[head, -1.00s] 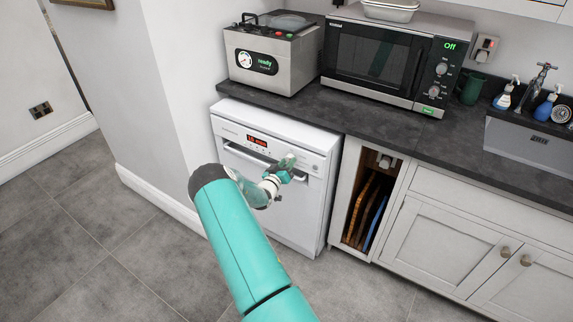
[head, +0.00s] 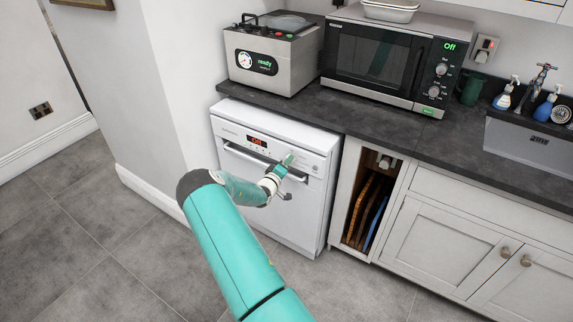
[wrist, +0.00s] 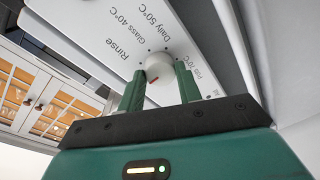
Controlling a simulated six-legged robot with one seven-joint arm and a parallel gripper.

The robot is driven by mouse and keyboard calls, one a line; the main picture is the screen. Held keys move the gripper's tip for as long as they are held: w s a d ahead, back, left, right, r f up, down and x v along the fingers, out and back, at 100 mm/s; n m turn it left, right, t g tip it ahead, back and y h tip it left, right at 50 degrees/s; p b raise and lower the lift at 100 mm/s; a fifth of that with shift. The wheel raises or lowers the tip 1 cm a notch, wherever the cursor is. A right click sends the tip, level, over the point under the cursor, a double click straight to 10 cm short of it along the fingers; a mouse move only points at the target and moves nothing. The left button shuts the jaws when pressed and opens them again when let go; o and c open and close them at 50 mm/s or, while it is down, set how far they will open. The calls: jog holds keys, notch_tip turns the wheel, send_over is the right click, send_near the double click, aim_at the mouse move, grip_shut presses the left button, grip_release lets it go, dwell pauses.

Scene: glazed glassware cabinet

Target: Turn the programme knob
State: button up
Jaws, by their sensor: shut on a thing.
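The programme knob (wrist: 158,66) is a round white knob with a red mark. It sits on the white dishwasher's (head: 231,133) control panel. Labels around it read Rinse, Glass 40°C, Daily 50°C and Pots 70°C. In the wrist view the red mark shows on the knob's lower edge, on the side towards my gripper. My gripper (wrist: 160,82) is shut on the knob, one green finger on each side. In the head view my gripper (head: 287,161) is at the panel's right part and hides the knob.
The dishwasher's door handle (head: 238,152) runs just below the panel. The dark worktop (head: 300,112) overhangs above, with a grey vacuum machine (head: 270,60) and a microwave (head: 375,60) on it. An open tray slot (head: 347,205) is at right. The floor in front is clear.

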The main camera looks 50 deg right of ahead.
dwell(0.3)
jog(key=o, duration=1)
jog(key=s+a, duration=0.1)
jog(key=a, duration=0.8)
jog(key=s+a, duration=0.1)
jog(key=a, duration=0.3)
jog(key=shift+s+a+r, duration=0.25)
jog(key=shift+s+a, duration=0.05)
jog(key=shift+s, duration=0.05)
jog(key=shift+w, duration=0.1)
